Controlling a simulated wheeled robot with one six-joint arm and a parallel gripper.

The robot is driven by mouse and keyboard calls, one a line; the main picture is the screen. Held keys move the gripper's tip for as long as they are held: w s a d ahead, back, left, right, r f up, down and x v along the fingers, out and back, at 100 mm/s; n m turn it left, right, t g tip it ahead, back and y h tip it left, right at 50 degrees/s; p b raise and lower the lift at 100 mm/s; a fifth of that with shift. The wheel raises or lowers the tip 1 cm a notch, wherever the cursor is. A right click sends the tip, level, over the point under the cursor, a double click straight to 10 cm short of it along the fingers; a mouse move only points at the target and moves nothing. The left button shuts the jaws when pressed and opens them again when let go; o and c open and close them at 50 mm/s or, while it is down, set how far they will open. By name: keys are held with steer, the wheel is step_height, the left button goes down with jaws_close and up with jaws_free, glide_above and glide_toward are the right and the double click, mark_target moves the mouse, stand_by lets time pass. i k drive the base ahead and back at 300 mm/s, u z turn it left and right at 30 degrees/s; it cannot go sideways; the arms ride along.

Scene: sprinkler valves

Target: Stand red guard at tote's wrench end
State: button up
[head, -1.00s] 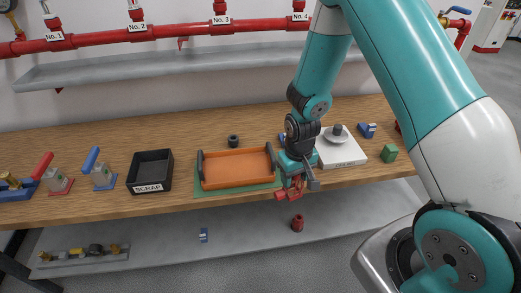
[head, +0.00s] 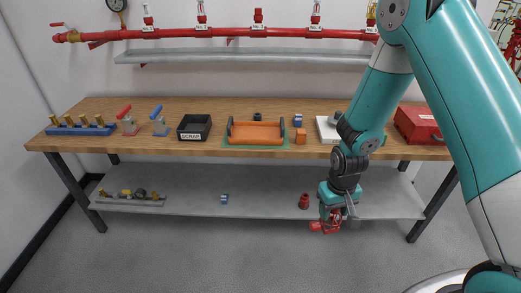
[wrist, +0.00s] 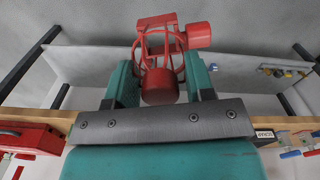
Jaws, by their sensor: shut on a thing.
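The red guard (head: 326,225), a small cage-like piece with a red cylinder at its side, is held in my gripper (head: 333,213). In the wrist view the guard (wrist: 163,48) sits between the two teal fingers of my gripper (wrist: 160,82), which are shut on it. Guard and gripper are in front of the bench, below the tabletop level in the picture. The orange tote (head: 256,134) with dark end handles rests on a green mat on the bench, up and left of the gripper. I cannot make out a wrench at either tote end.
An orange block (head: 301,136) and a blue block (head: 298,120) stand right of the tote. The black SCRAP bin (head: 194,137) is left of it. A red toolbox (head: 418,124) is at the right. A red fitting (head: 304,201) stands on the lower shelf (head: 260,206).

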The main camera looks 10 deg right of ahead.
mark_target(245, 130)
steer(key=u, duration=0.75)
steer(key=i, duration=1.15)
steer(key=u, duration=0.05)
